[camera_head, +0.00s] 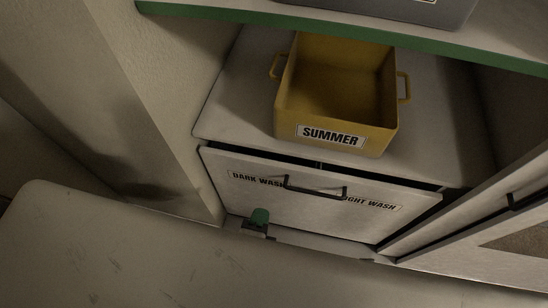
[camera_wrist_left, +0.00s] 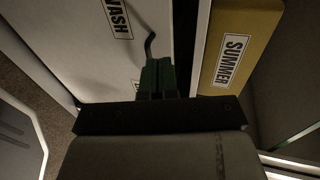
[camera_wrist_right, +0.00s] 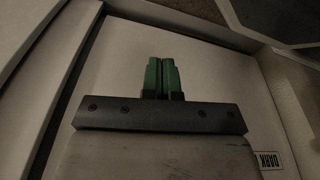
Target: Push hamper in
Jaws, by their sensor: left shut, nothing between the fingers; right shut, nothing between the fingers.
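The hamper (camera_head: 300,205) is a pale drawer front with a black bar handle (camera_head: 316,192) and the labels DARK WASH and LIGHT WASH. It stands a little out from the cabinet, with a dark gap along its top edge. My right gripper (camera_wrist_right: 161,77) is shut and empty before a pale panel, with the DARK label (camera_wrist_right: 268,160) at lower right.
A yellow SUMMER box (camera_head: 285,115) stands on the shelf (camera_head: 222,120) above the hamper. A green-edged top (camera_head: 240,19) overhangs it. A pale wall (camera_head: 160,100) borders the left; another handled front (camera_head: 460,220) is at right.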

